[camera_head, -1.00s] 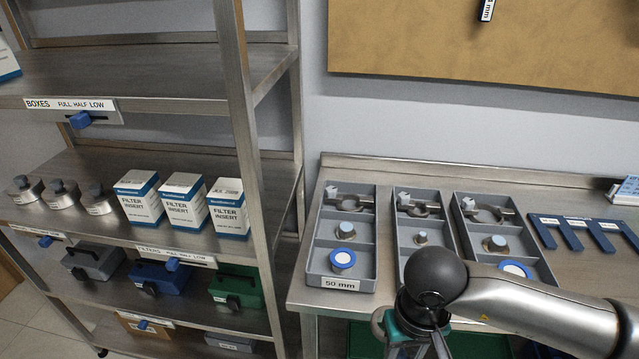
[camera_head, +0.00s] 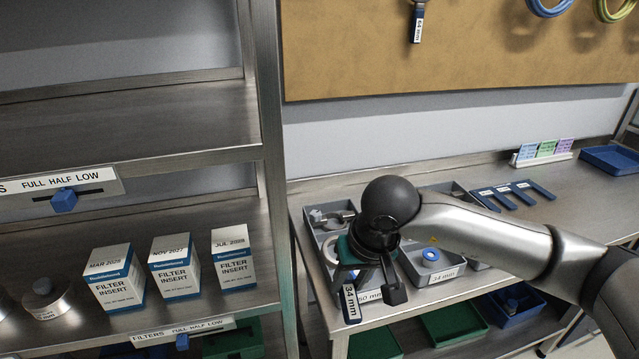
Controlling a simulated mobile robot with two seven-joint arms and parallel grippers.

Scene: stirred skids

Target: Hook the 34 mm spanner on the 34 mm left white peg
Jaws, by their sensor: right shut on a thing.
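The 34 mm spanner (camera_head: 351,303) shows as a dark handle end with a white "34 mm" label, below my right gripper in the head view. My right gripper (camera_head: 372,282) is shut on it above the front left of the bench. The gripper and wrist hide the rest of the spanner. The brown board (camera_head: 480,55) is on the wall behind. The 34 mm left white peg cannot be made out. My left gripper is not in view.
A dark tool with a white label (camera_head: 417,26) hangs on the board. Grey trays (camera_head: 446,270) lie under my arm. Blue slotted plates (camera_head: 510,194) and a blue bin (camera_head: 612,158) stand farther right. A metal rack (camera_head: 268,150) with filter boxes stands left.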

